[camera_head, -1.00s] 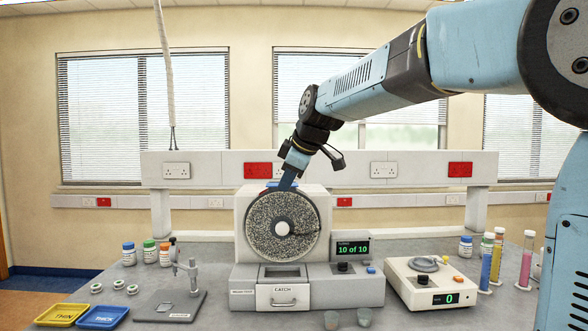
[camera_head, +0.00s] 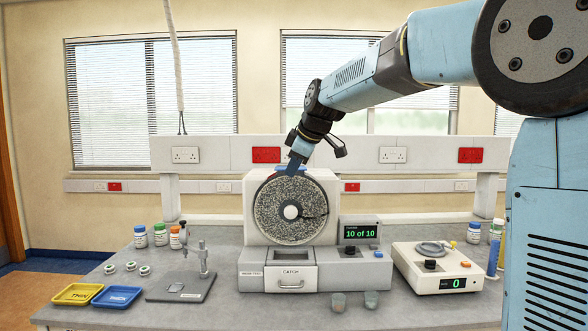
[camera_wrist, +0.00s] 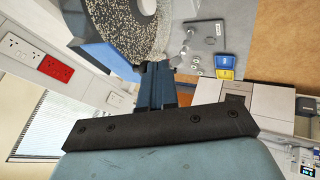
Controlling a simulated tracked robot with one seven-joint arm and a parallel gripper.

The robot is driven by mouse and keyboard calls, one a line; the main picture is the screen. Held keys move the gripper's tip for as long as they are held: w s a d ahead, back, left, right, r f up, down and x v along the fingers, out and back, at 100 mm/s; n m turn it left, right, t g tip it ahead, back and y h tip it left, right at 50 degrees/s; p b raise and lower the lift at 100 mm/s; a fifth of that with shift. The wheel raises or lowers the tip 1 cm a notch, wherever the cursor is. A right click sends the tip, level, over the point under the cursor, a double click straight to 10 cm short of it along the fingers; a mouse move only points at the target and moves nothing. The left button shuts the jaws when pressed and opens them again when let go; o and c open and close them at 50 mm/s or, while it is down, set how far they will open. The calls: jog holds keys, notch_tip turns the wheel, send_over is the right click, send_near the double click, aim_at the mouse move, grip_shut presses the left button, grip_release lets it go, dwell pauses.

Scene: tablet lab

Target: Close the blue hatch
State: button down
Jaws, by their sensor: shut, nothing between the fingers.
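The drum machine (camera_head: 250,232) stands on the bench with a round speckled drum (camera_head: 275,217) in its front. The blue hatch (camera_head: 279,168) shows as a low blue strip on top of the machine, partly hidden by my gripper. In the wrist view a blue sloped surface (camera_wrist: 88,52), which looks like the hatch, lies left of the drum. My gripper (camera_head: 292,172) points down at the machine's top, beside or against the hatch; contact is unclear. Its fingers (camera_wrist: 155,82) are together and empty in the wrist view. Whether the hatch lies fully down is unclear.
A drawer marked CATCH (camera_head: 291,272) is below the drum, with a display (camera_head: 360,233) at its right. Left are a stand (camera_head: 185,286), yellow tray (camera_head: 77,294) and blue tray (camera_head: 117,296). Right is a counter device (camera_head: 432,265). Two cups (camera_head: 339,300) stand in front.

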jog(key=w, duration=0.5)
jog(key=shift+w+d+f, duration=0.1)
jog(key=shift+w+d, duration=0.05)
jog(key=shift+w, duration=0.2)
jog(key=shift+r, duration=0.2)
jog(key=s+d+r, duration=0.3)
jog(key=s+r, duration=0.4)
jog(key=s, duration=0.2)
jog(key=s+d+f+m+h, duration=0.1)
jog(key=s+d+f+m, duration=0.4)
jog(key=s, duration=0.6)
jog(key=s+d+f+m+h, duration=0.1)
jog(key=s+d+f+m, duration=0.4)
jog(key=s+f, duration=0.5)
jog(key=s+d+f+m+h, duration=0.2)
jog(key=s+d+f+m, duration=0.3)
jog(key=s, duration=0.6)
notch_tip(320, 180, down, 2)
jog(key=shift+s+d+f+m+g, duration=0.2)
jog(key=shift+s+d+m+g, duration=0.15)
jog(key=shift+d, duration=0.65)
